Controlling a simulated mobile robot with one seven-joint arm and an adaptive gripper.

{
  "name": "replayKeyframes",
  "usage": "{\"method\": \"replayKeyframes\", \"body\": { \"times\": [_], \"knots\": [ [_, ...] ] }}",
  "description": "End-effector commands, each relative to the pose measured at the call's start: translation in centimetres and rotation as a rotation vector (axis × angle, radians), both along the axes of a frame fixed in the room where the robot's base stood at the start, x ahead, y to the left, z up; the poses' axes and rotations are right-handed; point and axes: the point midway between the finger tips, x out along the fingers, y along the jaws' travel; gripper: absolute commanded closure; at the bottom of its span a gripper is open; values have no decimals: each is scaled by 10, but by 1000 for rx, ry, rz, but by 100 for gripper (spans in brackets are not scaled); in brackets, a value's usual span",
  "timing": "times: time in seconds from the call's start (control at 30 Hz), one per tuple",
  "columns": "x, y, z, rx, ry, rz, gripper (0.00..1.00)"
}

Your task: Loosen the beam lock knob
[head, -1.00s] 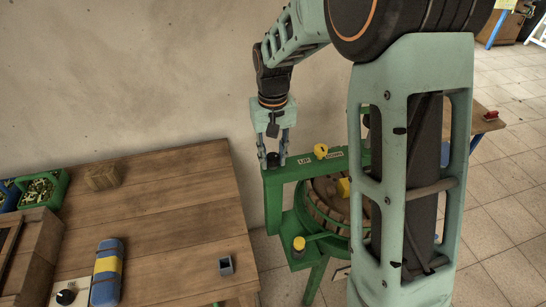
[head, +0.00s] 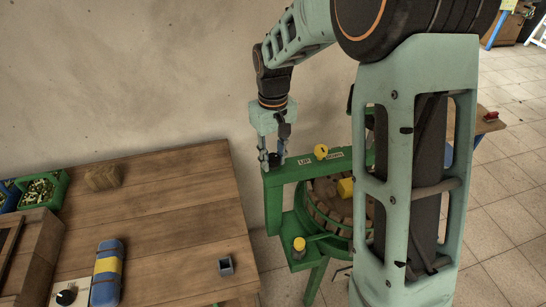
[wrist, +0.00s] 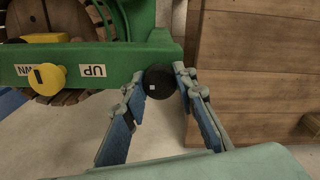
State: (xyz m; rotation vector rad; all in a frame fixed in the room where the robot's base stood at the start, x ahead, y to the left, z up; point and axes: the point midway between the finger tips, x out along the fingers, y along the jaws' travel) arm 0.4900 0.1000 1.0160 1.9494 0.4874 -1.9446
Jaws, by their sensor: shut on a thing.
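A black round knob (wrist: 158,80) with a small white mark sits at the end of the green beam (wrist: 120,62). In the head view the knob (head: 273,159) shows at the beam's left end, partly hidden by my fingers. My gripper (wrist: 159,75) has one finger on each side of the knob and is shut on it. In the head view my gripper (head: 273,162) points down at the beam end from above.
A yellow knob (wrist: 46,77) sits on the beam between labels, one reading UP. A slatted wooden wheel (head: 326,205) lies beneath the beam. The wooden table (head: 170,215) stands close at left, with a small grey block (head: 225,266) and a blue-yellow case (head: 107,272).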

Motion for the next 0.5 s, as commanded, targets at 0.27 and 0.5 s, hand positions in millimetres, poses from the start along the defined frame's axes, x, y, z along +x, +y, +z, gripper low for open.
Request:
{"method": "replayKeyframes", "body": {
  "times": [0.27, 0.5],
  "knots": [
    [-1, 0, -2, -1, 4, -1, 56],
    [-1, 0, 0, 0, 2, -1, 56]
  ]
}}
